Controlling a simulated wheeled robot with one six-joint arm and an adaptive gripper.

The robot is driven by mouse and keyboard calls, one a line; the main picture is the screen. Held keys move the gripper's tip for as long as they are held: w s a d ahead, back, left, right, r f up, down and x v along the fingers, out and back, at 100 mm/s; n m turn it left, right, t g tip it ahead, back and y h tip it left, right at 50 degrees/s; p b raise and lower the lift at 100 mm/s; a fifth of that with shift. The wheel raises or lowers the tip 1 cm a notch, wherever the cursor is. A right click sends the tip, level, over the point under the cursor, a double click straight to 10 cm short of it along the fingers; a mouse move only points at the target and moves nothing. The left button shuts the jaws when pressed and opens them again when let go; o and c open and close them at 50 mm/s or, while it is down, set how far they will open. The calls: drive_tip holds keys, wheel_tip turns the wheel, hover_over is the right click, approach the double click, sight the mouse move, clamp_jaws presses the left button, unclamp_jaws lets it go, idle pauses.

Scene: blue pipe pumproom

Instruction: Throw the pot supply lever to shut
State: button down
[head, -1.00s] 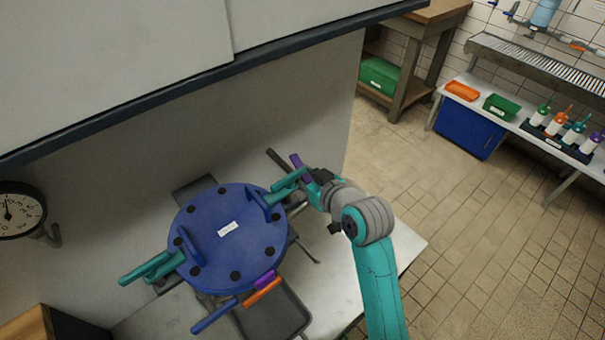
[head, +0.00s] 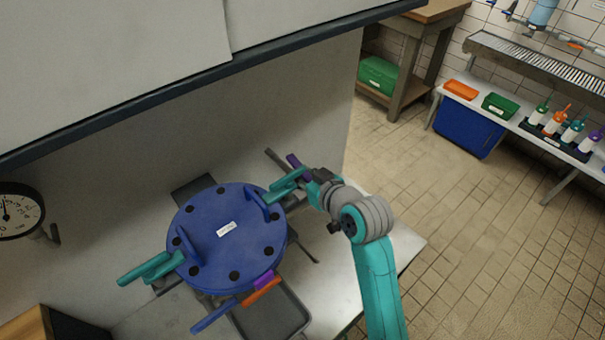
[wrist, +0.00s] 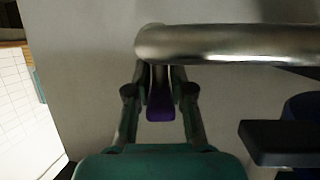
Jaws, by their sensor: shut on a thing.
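A round blue pot (head: 205,245) with a bolted lid and a white label stands on the pale bench. A lever with a purple grip (head: 293,161) shows behind the pot on its right side. My gripper (head: 304,177) reaches in from the right beside that grip. In the wrist view the purple grip (wrist: 160,106) sits between my two fingers, which are closed on it. A shiny metal bar (wrist: 230,45) crosses just beyond the fingertips. The label on the pot is too small to read, and the lever's pivot is hidden.
Teal handles (head: 150,268) stick out on the pot's left. A blue lever (head: 213,316) and an orange bar (head: 262,292) are at its front, above a dark tray (head: 275,318). A gauge (head: 18,211) is at the far left. Open tiled floor (head: 480,240) lies right.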

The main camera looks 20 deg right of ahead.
drive_tip(key=shift+a, duration=0.15)
drive_tip(key=c, duration=1)
unclamp_jaws()
drive_tip(key=shift+o, duration=0.2)
drive_tip(key=shift+s, duration=0.1)
drive_tip(key=v, duration=0.7)
drive_tip(key=shift+s, duration=0.2)
drive_tip(key=shift+r, duration=0.1)
drive_tip(key=shift+c, duration=0.2)
